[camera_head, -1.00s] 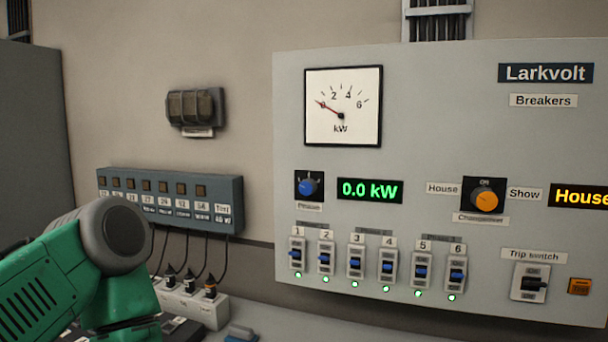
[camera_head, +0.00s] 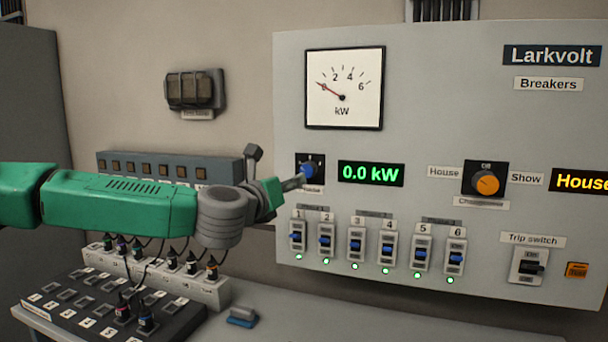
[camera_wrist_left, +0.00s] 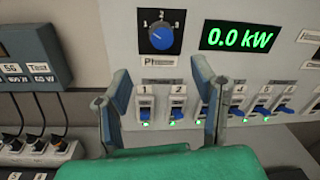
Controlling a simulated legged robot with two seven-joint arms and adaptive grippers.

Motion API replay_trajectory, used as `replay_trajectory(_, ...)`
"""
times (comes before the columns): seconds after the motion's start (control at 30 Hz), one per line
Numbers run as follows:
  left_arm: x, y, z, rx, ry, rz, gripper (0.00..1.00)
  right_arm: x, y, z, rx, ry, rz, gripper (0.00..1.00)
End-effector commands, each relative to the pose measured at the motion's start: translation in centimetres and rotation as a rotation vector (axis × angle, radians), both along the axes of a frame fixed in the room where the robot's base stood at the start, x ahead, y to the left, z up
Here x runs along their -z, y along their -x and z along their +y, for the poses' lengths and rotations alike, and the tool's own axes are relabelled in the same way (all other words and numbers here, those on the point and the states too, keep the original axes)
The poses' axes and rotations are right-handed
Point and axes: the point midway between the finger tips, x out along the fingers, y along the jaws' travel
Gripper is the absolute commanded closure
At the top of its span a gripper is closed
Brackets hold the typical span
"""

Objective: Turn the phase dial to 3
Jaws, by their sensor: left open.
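The phase dial is a blue knob (camera_head: 308,170) on a black square plate at the panel's left edge. In the left wrist view the knob (camera_wrist_left: 160,38) sits above the fingers, with marks 1, 2 and 3 around it. Its exact pointer setting is hard to tell. My left gripper (camera_head: 278,167) is open and empty in front of the panel, and one finger overlaps the lower part of the dial plate in the head view. In the left wrist view the two fingers (camera_wrist_left: 160,75) stand apart, below the dial. My right gripper is out of view.
Several breaker switches (camera_head: 356,245) with green lights sit below the dial. A 0.0 kW display (camera_head: 371,173) is right of it. An orange knob (camera_head: 486,183) and a trip switch (camera_head: 530,267) are farther right. A dark patch board (camera_head: 75,300) with cables lies at lower left.

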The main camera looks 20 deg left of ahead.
Motion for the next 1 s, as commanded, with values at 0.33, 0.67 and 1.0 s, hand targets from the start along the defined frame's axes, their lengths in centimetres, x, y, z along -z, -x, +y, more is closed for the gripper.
replay_trajectory(0.33, -0.1, -7.3, -0.7, 0.001, -0.003, 0.002, 0.48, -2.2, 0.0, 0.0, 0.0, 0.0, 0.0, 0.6)
replay_trajectory(0.67, 0.0, -10.4, -1.0, 0.002, -0.003, 0.0, 0.48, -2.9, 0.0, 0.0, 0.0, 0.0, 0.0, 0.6)
replay_trajectory(1.0, 0.1, -10.5, -1.0, 0.002, -0.003, 0.0, 0.62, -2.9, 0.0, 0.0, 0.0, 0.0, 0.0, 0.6)
